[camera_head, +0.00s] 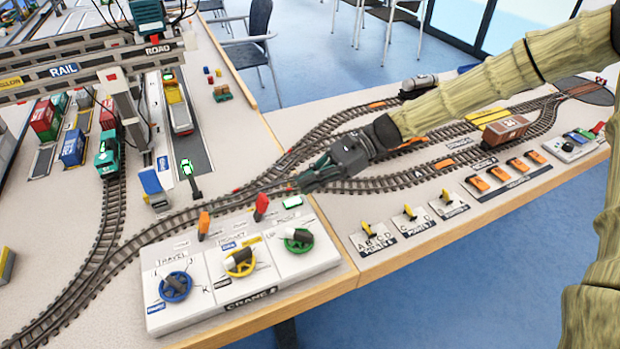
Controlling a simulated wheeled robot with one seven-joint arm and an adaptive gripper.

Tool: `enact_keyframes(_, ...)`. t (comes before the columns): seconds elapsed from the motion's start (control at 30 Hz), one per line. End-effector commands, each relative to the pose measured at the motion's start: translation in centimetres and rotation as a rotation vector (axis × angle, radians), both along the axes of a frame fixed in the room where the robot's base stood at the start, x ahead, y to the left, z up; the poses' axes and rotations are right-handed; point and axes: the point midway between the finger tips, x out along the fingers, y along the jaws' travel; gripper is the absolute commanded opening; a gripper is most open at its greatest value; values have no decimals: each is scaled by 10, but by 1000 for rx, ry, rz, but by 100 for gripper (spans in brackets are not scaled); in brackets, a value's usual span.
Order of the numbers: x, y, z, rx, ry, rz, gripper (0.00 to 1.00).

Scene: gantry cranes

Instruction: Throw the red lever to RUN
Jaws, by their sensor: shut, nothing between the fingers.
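A red lever (261,206) stands up at the back edge of the white crane panel (215,279), behind the green wheel. An orange lever (203,224) stands to its left on the same panel. Another small red piece (598,128) shows at the control box at the far right; I cannot tell whether it is a lever. No RUN label is readable. My gripper (301,184) is shut and empty, pointing left over the track, up and to the right of the panel's red lever and apart from it.
The panel carries blue (175,287), yellow (240,262) and green (298,240) handwheels. Yellow switch levers (409,211) stand to the right. A brown wagon (505,130) sits on the track behind. A gantry crane (125,92) and containers (73,147) fill the left.

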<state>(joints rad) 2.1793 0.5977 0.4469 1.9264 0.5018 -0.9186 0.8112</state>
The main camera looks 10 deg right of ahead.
Motion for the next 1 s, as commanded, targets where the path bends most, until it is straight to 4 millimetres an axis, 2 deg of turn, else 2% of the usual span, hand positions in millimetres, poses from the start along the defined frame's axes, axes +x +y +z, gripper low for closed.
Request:
enact_keyframes(0.2, -11, 32, -13, -1, 3, 2, 0)
enact_keyframes(0.43, -18, 56, -22, 0, 1, 1, 0)
enact_keyframes(0.6, -21, 62, -25, 0, 1, 1, 0)
enact_keyframes(1.0, -21, 63, -25, -1, 1, 0, 0)
